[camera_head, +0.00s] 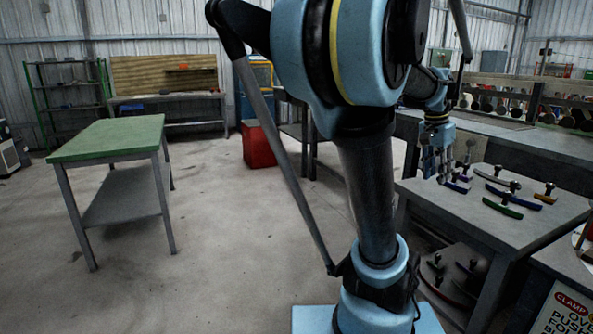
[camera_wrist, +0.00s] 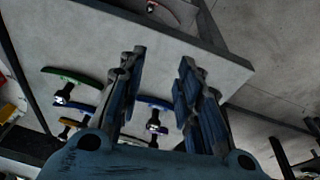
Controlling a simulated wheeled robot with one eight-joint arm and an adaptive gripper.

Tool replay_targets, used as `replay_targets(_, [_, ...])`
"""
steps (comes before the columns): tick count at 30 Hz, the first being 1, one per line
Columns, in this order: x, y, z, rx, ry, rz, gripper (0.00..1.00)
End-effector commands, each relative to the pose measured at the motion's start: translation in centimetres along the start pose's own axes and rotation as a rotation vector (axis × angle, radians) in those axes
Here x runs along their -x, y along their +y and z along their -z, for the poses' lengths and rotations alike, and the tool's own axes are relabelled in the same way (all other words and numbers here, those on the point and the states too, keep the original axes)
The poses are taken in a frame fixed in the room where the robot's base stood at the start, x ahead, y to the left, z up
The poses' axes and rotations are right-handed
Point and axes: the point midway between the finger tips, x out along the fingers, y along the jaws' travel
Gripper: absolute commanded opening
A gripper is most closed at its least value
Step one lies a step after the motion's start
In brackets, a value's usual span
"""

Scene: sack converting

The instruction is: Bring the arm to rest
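My gripper (camera_head: 440,166) hangs at the end of my bent blue arm, over the left end of the grey clamp table (camera_head: 440,205) in the head view. In the wrist view my gripper (camera_wrist: 161,57) has its two fingers spread apart. Nothing is held between them; bare grey tabletop shows through the gap. A purple-ended clamp (camera_wrist: 155,124) and a blue one (camera_wrist: 153,102) lie below and close to the fingers in the picture. I cannot tell the exact height of the fingertips above the table.
A green clamp (camera_head: 503,208), a blue one (camera_head: 514,193) and an orange one (camera_head: 545,197) lie on the table, with more on its lower shelf. A long bench (camera_head: 545,143) stands behind. A green-topped table (camera_head: 110,138) and a red bin (camera_head: 259,145) stand left. Open floor lies between.

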Motion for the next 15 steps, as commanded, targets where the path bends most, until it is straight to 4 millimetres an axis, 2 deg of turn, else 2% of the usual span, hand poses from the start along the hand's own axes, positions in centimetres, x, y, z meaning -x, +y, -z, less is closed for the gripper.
replay_targets(1, [-0.6,-1.0,-2.0,0.066,0.0,0.016,0.32])
replay_targets(6, [-2.6,-3.4,-7.8,0.276,-0.002,0.07,0.32])
replay_targets(15, [-7.0,-5.3,-17.9,0.647,0.0,0.163,0.32])
